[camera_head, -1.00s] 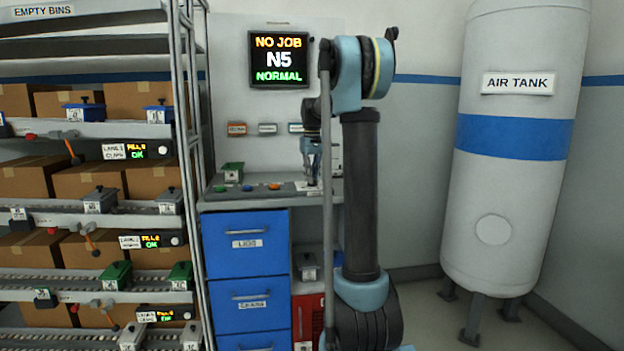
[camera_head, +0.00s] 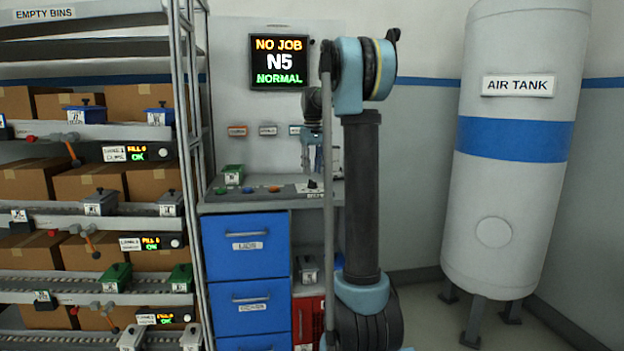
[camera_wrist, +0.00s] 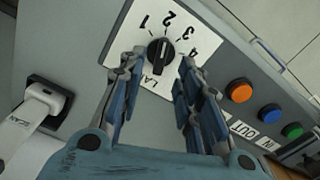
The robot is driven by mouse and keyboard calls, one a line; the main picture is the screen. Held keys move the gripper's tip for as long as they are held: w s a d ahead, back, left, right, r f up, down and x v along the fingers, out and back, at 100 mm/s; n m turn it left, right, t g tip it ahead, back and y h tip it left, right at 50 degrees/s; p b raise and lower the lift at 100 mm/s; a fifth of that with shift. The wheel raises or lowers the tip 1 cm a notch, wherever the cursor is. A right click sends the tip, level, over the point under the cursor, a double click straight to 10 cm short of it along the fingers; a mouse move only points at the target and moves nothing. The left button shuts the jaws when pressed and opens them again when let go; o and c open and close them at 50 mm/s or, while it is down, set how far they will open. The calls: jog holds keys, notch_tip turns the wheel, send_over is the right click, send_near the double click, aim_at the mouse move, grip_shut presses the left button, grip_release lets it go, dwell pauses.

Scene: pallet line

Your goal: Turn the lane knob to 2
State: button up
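The lane knob (camera_wrist: 160,51) is a black round knob on a white plate (camera_wrist: 138,44) marked 1, 2, 3 and 4. Its pale pointer mark appears to face the 2. In the head view the knob (camera_head: 312,184) shows small on the console top. My gripper (camera_wrist: 158,66) is open, with one finger to each side of the knob in the wrist view. In the head view my gripper is above the console, partly hidden behind my arm, and it appears clear of the knob. Nothing is held.
Orange (camera_wrist: 239,91), blue (camera_wrist: 270,113) and green (camera_wrist: 292,131) buttons lie right of the plate. A scanner (camera_wrist: 34,112) is at the left. A screen (camera_head: 279,61) reads NO JOB, N5, NORMAL. A shelf rack (camera_head: 187,120) stands left of the console.

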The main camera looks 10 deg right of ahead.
notch_tip(320, 180, up, 8)
jog(key=shift+f, duration=0.2)
dwell(0.3)
jog(key=s+f+m+t, duration=0.1)
jog(key=s+f, duration=0.4)
jog(key=s, duration=0.7)
jog(key=s+f+m, duration=0.1)
jog(key=s+f, duration=0.4)
jog(key=s, duration=0.7)
jog(key=s+f+m+t, duration=0.1)
jog(key=s+f, duration=1.9)
jog(key=f, duration=0.2)
jog(key=shift+s+d+m, duration=0.15)
jog(key=shift+d+m, duration=0.05)
jog(key=shift+m, duration=0.2)
jog(key=shift+f, duration=0.1)
